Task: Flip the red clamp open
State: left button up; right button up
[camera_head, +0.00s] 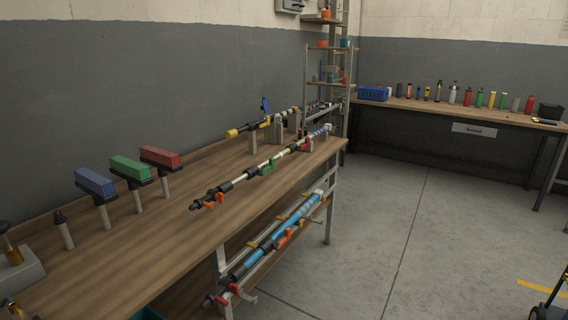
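Several small red or orange-red parts could be the red clamp, and I cannot tell which one it is. One red part (308,145) sits at the far end of the long rod (246,176) on the workbench. An orange-red lever (215,201) is at the rod's near end. Another red part (222,299) is at the near end of the blue tube (262,252) on the lower rack. All are too small to tell open from shut. Neither of my grippers shows in the view.
Red (160,156), green (130,168) and blue (95,181) blocks stand on posts on the wooden workbench (130,268), left of the rod. A second bench (440,107) with bottles and a blue basket (373,94) is at the back right. The grey floor (400,230) between is clear.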

aim_at(307, 138)
jog(key=i+l+z, duration=0.1)
jog(key=i, duration=0.3)
jog(key=i+l, duration=0.25)
jog(key=i, duration=0.2)
jog(key=l+u, duration=0.1)
jog(key=u, duration=0.6)
jog(key=i+l+u, duration=0.2)
jog(key=l+u, duration=0.15)
jog(key=l, duration=0.3)
jog(key=i+l+u, duration=0.15)
jog(key=l+u, duration=0.2)
jog(key=l, duration=0.35)
jog(key=l+u, duration=0.35)
jog(key=l, duration=0.35)
jog(key=k+l+u, duration=0.1)
jog(key=l, duration=2.15)
